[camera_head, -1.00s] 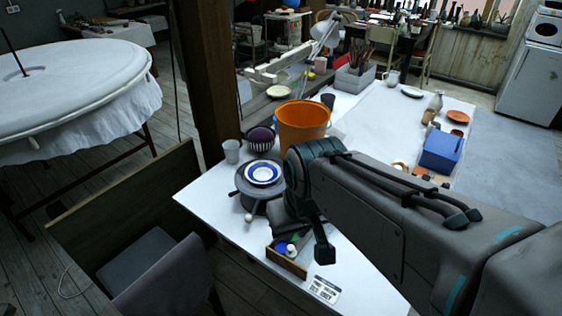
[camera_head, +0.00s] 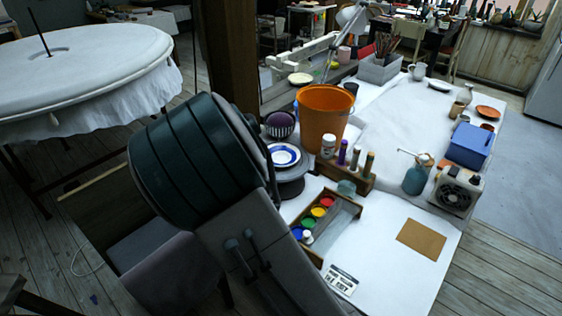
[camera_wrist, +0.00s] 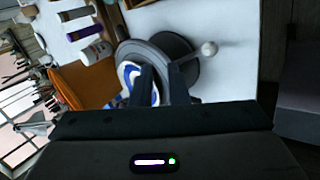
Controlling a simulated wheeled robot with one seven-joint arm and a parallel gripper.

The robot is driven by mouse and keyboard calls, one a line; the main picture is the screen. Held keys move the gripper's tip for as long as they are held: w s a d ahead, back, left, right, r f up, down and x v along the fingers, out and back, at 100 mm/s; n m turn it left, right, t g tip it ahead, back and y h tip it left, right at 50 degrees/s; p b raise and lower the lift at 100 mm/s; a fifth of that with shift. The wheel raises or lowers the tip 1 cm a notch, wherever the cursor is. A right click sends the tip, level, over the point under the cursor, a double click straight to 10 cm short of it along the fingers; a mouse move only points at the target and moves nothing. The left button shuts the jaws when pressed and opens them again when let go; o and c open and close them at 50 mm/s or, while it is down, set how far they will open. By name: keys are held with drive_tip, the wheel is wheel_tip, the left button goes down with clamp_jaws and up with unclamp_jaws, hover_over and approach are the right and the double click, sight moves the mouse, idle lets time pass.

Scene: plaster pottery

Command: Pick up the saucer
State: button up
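The saucer (camera_head: 284,154), white with a blue ring, lies on a grey turntable (camera_head: 291,187) at the table's left edge in the head view. In the wrist view the saucer (camera_wrist: 126,72) shows beside and between my gripper's fingers, partly hidden by them. The grey turntable (camera_wrist: 148,52) is behind it. My gripper (camera_wrist: 161,68) is open, with a gap between its two dark fingers, and sits over the saucer's edge. I cannot tell whether a finger touches the saucer. In the head view my arm hides the gripper.
An orange bucket (camera_head: 323,117) and a striped bowl (camera_head: 280,124) stand close behind the saucer. A paint box (camera_head: 327,221) and a bottle rack (camera_head: 345,172) are to its right. A blue box (camera_head: 469,146) is farther right. The table's middle is mostly clear.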

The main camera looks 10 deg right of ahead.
drive_tip(key=w+a+n+t+h+b, duration=0.1)
drive_tip(key=w+a+n+t+h, duration=0.15)
drive_tip(key=w+a, duration=0.35)
drive_tip(key=shift+t, duration=0.25)
drive_tip(key=shift+s+p+x, duration=0.15)
drive_tip(key=shift+p+x, duration=0.25)
drive_tip(key=shift+x, duration=2.65)
drive_tip(key=shift+s+p+x, duration=0.2)
drive_tip(key=shift+p+x, duration=0.2)
drive_tip(key=shift+x, duration=2.65)
drive_tip(key=shift+d+f, duration=0.1)
drive_tip(key=shift+f, duration=0.1)
drive_tip(key=shift+w+d, duration=0.1)
drive_tip(key=shift+d, duration=0.05)
clamp_jaws()
